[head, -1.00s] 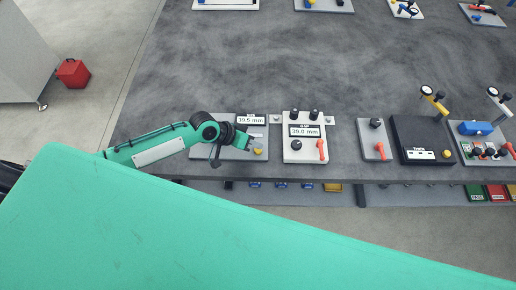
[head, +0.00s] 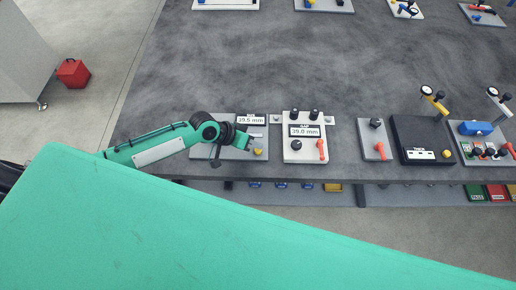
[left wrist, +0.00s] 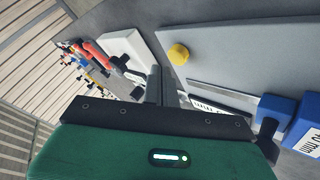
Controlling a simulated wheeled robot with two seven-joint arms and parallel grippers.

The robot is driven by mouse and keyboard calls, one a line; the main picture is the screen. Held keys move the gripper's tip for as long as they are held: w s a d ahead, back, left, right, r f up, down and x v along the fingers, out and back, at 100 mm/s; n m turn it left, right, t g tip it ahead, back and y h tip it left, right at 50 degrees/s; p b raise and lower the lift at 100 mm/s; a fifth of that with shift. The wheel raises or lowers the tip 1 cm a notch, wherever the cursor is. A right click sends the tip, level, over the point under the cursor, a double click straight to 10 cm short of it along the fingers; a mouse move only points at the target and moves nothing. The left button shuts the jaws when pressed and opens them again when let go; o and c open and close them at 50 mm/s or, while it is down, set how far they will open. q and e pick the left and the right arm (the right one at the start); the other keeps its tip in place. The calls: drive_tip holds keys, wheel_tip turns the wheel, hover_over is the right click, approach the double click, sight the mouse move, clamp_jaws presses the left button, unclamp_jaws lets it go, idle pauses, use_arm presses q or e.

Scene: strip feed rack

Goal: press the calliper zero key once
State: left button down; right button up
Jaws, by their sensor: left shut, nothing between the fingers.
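The calliper station is a grey plate (head: 229,152) near the table's front edge, with a display (head: 250,119) reading 39.5 mm. A round yellow key (head: 258,152) sits at its front right; it also shows in the left wrist view (left wrist: 179,54). I see no label on it. My left gripper (head: 250,141) is over the plate, close behind the yellow key. In the left wrist view its narrow shut fingers (left wrist: 154,84) point up the picture, apart from the key, which is to their upper right. My right gripper is not in view.
Right of the plate stands a white gap box (head: 296,155) with knobs, a red lever and a 39.0 mm display. Further right are a red-lever plate (head: 368,152) and a black box (head: 413,132). Blue blocks (left wrist: 304,130) lie near the gripper.

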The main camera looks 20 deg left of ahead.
sight(255, 151)
use_arm(q)
drive_tip(key=shift+f, duration=0.1)
drive_tip(key=shift+f, duration=0.3)
drive_tip(key=shift+f+b, duration=0.45)
drive_tip(key=shift+b, duration=0.05)
idle(0.5)
drive_tip(key=shift+r, duration=0.15)
drive_tip(key=shift+r+p, duration=0.75)
drive_tip(key=shift+p, duration=0.1)
wheel_tip(255, 151, up, 5)
drive_tip(key=p, duration=0.4)
idle(0.8)
